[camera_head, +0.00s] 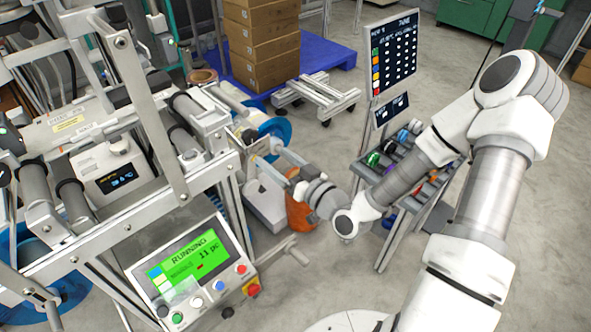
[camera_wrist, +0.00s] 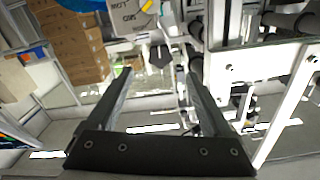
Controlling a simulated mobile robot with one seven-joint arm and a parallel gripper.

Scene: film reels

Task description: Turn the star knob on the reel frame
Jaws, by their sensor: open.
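The reel frame (camera_head: 147,112) is a grey metal structure with rollers at the left of the head view. Its pale metal bars also fill the right of the wrist view (camera_wrist: 287,115). A small dark lobed knob (camera_wrist: 160,54), which looks like the star knob, shows just beyond my fingertips in the wrist view, roughly midway between them. I cannot make it out in the head view. My gripper (camera_wrist: 158,76) is open, with nothing between its fingers. In the head view my gripper (camera_head: 266,160) is at the right side of the frame, pointing left.
A control panel (camera_head: 197,262) with a green screen and a crank-like handle (camera_head: 288,250) jut out below my gripper. Stacked cardboard boxes (camera_head: 262,45) stand on a blue pallet (camera_head: 335,54) behind. A rack of coloured reels (camera_head: 392,160) stands right. Open floor lies between.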

